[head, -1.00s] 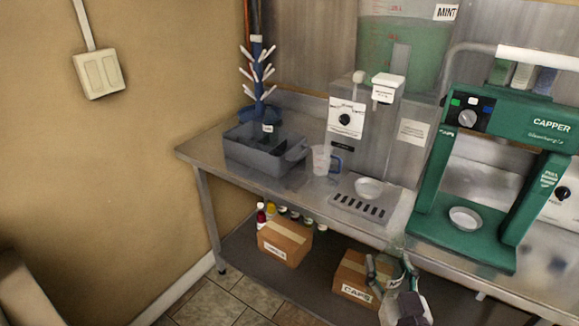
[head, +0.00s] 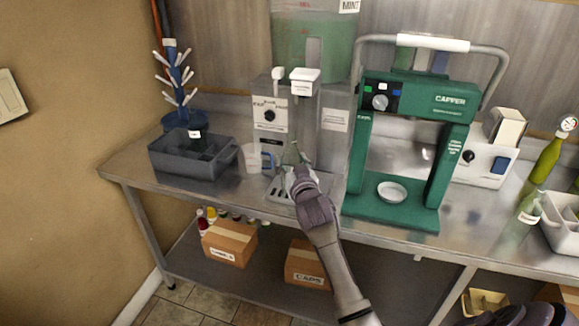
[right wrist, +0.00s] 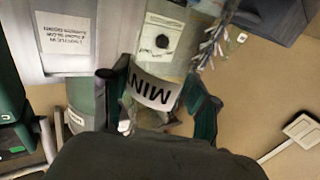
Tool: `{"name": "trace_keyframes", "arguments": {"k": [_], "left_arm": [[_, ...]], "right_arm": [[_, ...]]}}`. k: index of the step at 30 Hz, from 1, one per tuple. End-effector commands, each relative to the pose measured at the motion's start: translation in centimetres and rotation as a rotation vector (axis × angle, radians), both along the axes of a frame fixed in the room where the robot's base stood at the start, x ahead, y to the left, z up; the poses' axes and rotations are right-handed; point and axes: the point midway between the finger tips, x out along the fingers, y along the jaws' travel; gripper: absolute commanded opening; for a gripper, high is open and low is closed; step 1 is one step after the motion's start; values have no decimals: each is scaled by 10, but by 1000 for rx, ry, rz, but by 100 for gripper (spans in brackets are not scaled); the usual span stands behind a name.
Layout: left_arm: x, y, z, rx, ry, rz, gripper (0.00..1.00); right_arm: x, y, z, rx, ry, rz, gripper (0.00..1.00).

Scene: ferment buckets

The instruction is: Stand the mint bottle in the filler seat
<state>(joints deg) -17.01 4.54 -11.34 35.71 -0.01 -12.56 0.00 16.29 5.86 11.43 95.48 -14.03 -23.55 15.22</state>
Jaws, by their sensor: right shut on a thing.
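The mint bottle (right wrist: 152,88) sits between the fingers of my right gripper (right wrist: 160,112) in the right wrist view, its MINT label facing the camera.
The green capper (head: 425,105) stands close to the right of the filler. A clear jug (head: 252,158) and a grey crate (head: 180,165) are to its left. A bottle tree (head: 172,80) stands behind the crate. Bottles and a white crate (head: 562,225) are at far right.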

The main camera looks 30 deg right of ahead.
Motion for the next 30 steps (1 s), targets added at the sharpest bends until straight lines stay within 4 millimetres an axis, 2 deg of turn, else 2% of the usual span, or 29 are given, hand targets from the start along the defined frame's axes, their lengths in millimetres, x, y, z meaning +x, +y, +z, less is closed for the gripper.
{"name": "trace_keyframes", "arguments": {"k": [14, 24, 30], "left_arm": [[-6, 2, -32, 2, 10, -1, 40], [-6, 1, -41, 2, 9, -3, 40], [-5, 1, -45, 1, 9, -4, 40]], "right_arm": [[37, -45, -4, -3, -4, -1, 15], [62, -74, -5, -3, -4, -1, 15], [72, -84, -6, -2, -3, 0, 15]]}}
